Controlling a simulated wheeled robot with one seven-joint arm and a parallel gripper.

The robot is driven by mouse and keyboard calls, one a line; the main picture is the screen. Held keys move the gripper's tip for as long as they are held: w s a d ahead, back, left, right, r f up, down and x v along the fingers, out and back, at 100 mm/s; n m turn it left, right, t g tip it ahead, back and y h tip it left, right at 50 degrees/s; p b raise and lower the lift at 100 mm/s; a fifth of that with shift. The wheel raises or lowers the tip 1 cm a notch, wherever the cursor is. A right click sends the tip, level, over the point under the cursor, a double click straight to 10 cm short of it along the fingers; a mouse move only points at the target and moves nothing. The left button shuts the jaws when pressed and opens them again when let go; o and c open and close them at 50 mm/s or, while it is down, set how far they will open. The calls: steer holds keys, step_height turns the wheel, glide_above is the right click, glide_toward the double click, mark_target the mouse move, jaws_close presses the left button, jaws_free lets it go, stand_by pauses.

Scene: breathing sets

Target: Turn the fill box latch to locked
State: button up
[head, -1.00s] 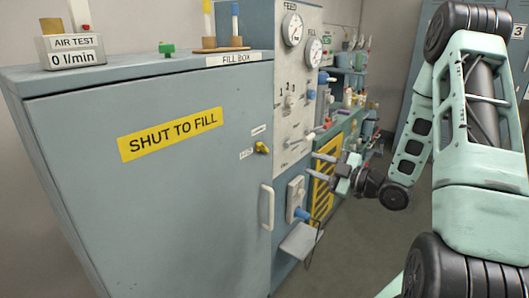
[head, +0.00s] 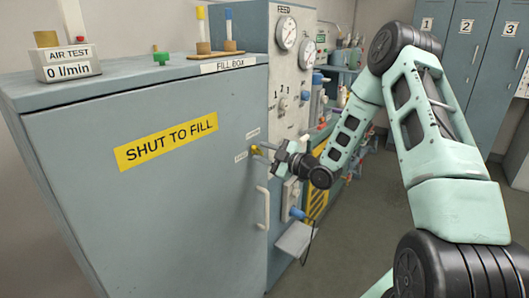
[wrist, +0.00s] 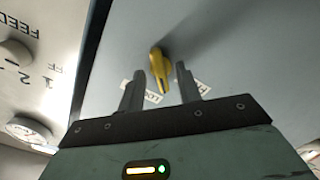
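The fill box (head: 150,210) is the large grey-blue cabinet at the left in the head view, its door shut. Its yellow latch (head: 257,150) sits near the door's right edge, above the white door handle (head: 262,207). Two small labels lie beside the latch, too small to read. My gripper (head: 265,150) is at the latch, fingers pointing toward the door. In the wrist view the yellow latch (wrist: 158,65) shows between the two fingertips, with a gap on each side. The gripper is open and not clamped on it. The fingers partly cover the labels.
Right of the door is a panel with gauges (head: 286,33), a numbered dial (head: 283,104) and a blue plug (head: 297,213). An air test meter (head: 67,62) and a tube stand (head: 219,48) are on the box top. The floor (head: 345,235) at the right is clear.

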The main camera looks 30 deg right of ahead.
jaws_close()
steer(key=shift+m, duration=0.3)
steer(key=m, duration=0.3)
steer(key=shift+a+m, duration=0.1)
steer(key=shift+m, duration=2.3)
jaws_free()
